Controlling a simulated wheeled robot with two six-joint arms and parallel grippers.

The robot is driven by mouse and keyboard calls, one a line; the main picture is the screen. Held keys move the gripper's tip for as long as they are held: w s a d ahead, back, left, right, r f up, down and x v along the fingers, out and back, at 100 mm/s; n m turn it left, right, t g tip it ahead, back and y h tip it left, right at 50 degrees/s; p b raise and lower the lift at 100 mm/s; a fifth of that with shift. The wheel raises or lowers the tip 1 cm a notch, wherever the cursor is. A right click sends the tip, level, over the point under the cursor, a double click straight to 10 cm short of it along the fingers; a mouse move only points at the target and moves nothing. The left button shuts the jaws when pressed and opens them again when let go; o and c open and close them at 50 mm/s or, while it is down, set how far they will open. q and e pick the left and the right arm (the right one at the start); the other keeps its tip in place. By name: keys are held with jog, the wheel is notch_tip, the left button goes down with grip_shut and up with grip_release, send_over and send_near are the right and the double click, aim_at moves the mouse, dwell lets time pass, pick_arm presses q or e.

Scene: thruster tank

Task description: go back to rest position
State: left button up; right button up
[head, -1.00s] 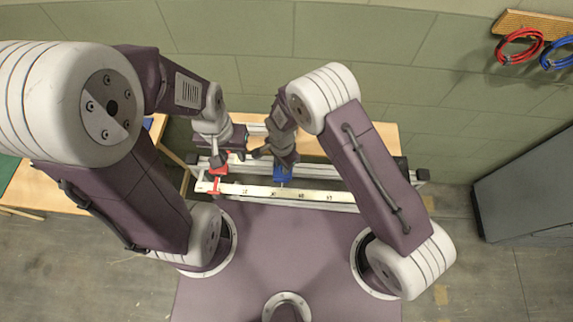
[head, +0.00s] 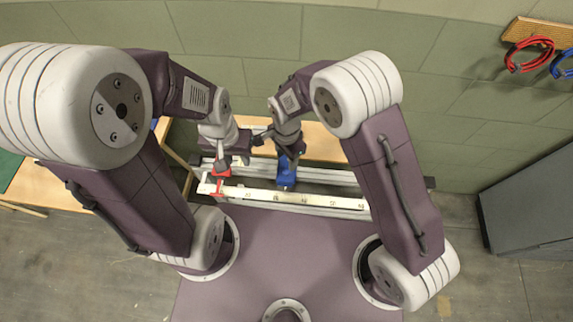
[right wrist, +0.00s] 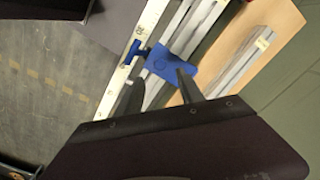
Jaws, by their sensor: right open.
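My right gripper (head: 279,143) is above the rail near the blue piece (head: 286,180). In the right wrist view, its two fingers (right wrist: 160,90) are apart and open, with the blue piece (right wrist: 172,64) just beyond their tips and nothing clearly held between them. My left gripper (head: 224,160) is at the red piece (head: 222,183) at the left end of the rail. The dark gripper body hides the finger gap, so I cannot tell whether it grips the red piece.
A pale marked strip (head: 305,200) runs along the metal rail on the wooden table (head: 325,146). A grey cabinet (head: 530,215) stands at the right. Red cables (head: 530,54) hang on the wall.

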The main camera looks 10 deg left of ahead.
jog(key=shift+r, duration=0.55)
